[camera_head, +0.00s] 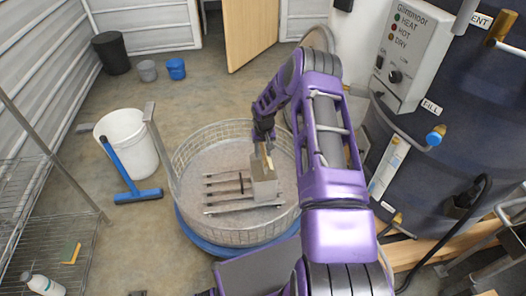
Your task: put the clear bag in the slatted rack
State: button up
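The slatted rack (224,193) lies on the floor of a round wire-walled basin. Its dark parallel bars show left of a pale grey, block-like, partly see-through thing (264,187), which looks like the clear bag. The bag stands roughly upright at the rack's right end; I cannot tell whether it rests in the rack or hangs just above it. My gripper (264,150) points down from above at the bag's top, with a narrow tan piece between them. The fingertips are too small and partly hidden to show whether they are closed on the bag.
The wire mesh wall (185,190) of the basin rings the rack. A white bucket (128,150) and a blue squeegee (130,180) stand to the left. A dark blue tank (440,150) fills the right. A wire shelf (50,215) is at far left.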

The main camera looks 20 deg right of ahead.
notch_tip(320, 180, up, 12)
jog(key=s+p, duration=0.1)
jog(key=shift+s+a+p, duration=0.15)
jog(key=shift+s+p, duration=0.05)
jog(key=shift+p, duration=0.2)
jog(key=shift+r, duration=0.2)
